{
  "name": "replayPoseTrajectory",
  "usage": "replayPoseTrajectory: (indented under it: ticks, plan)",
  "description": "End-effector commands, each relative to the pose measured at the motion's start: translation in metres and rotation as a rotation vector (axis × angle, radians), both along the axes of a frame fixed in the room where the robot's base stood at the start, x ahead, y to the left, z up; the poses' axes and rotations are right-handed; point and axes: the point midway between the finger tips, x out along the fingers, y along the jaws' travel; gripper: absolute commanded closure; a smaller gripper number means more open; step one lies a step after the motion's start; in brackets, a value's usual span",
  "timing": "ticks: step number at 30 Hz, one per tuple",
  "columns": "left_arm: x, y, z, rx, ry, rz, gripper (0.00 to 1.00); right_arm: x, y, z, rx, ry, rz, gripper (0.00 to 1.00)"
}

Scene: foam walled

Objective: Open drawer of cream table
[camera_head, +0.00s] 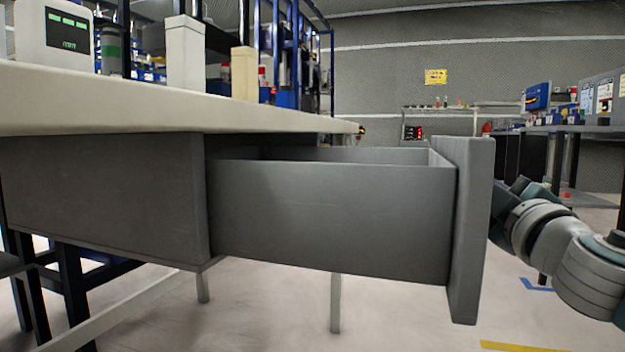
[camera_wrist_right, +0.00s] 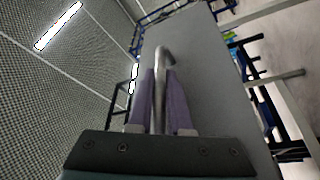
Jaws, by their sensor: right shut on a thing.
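The cream table (camera_head: 150,112) fills the left of the head view, with a grey drawer housing under its top. Its grey drawer (camera_head: 330,215) is pulled far out to the right, with its inside partly showing from above. The drawer's front panel (camera_head: 470,230) stands upright at the right end. My right arm reaches to the outer face of that panel; the panel hides the gripper in the head view. In the right wrist view my right gripper (camera_wrist_right: 160,100) is shut on the curved metal handle (camera_wrist_right: 161,60) of the drawer front. My left gripper is not in view.
Another workbench (camera_head: 570,128) with equipment stands at the right. Floor shows clear below the drawer.

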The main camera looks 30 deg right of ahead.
Motion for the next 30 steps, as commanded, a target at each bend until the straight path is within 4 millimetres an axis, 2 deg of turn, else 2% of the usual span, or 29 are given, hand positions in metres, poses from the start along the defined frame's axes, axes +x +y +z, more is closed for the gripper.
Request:
replayPoseTrajectory:
  ticks: [6, 7, 10, 20, 30]
  plan:
    - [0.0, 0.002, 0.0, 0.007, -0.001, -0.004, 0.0, 0.0, 0.0, 0.0, 0.0, 0.0, -0.001, 1.0]
    - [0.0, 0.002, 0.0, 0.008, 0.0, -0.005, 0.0, 0.0, 0.0, 0.0, 0.0, 0.0, -0.001, 0.8]
    - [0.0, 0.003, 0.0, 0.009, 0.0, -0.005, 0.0, 0.0, 0.0, 0.0, 0.0, 0.0, -0.001, 0.7]
    - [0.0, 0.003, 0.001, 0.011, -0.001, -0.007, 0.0, -0.005, 0.003, -0.002, 0.003, 0.001, -0.001, 0.7]
    - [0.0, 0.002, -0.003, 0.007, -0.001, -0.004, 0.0, -0.059, 0.034, -0.018, 0.005, 0.001, -0.003, 0.7]
